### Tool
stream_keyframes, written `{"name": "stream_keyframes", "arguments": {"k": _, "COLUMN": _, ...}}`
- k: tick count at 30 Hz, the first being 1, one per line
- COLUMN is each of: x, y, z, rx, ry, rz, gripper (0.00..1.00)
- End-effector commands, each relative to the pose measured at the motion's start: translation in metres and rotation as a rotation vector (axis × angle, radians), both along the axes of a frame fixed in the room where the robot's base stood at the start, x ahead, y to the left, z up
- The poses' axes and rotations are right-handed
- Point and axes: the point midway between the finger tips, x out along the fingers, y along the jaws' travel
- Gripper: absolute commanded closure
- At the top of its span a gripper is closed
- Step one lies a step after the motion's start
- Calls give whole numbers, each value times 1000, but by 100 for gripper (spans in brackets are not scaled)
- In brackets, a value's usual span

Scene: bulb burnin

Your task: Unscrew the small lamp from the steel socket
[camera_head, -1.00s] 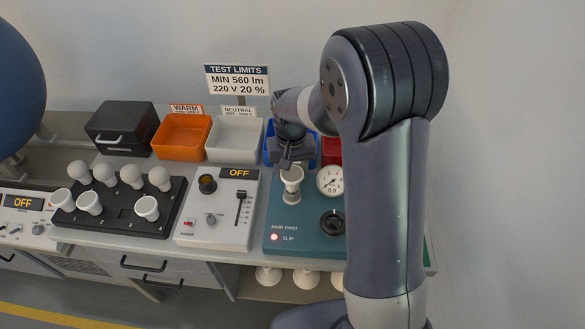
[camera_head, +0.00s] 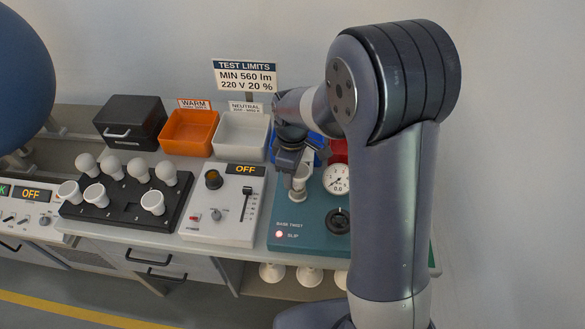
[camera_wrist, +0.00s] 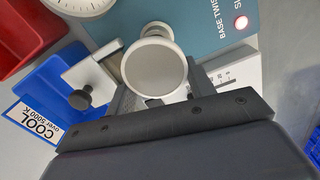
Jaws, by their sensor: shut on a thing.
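The small lamp (camera_wrist: 155,67) shows its round pale face in the wrist view, above the teal base-twist box (camera_head: 297,236). My gripper (camera_head: 297,172) points down at the lamp and is shut on it, with the dark fingers beside its face. The steel socket (camera_head: 298,194) shows only in part below the fingers in the head view. I cannot tell how far the lamp is seated in it. The red light (camera_wrist: 241,22) by the SLIP label is lit. The box's gauge (camera_head: 336,179) seems to read 0.6.
A clamp with a dark knob (camera_wrist: 80,99) stands close beside the lamp. The control box (camera_head: 223,212) and the black lamp rack (camera_head: 128,207) stand to the left. Orange (camera_head: 187,134), white (camera_head: 241,136), blue (camera_wrist: 52,100) and red (camera_wrist: 28,38) bins stand behind.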

Motion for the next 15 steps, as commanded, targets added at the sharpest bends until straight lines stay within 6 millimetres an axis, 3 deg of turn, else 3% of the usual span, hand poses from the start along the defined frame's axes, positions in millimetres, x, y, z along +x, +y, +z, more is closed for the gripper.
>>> {"name": "stream_keyframes", "arguments": {"k": 15, "x": -4, "y": -3, "z": 11, "rx": -6, "ry": 15, "rz": -15, "gripper": 70}}
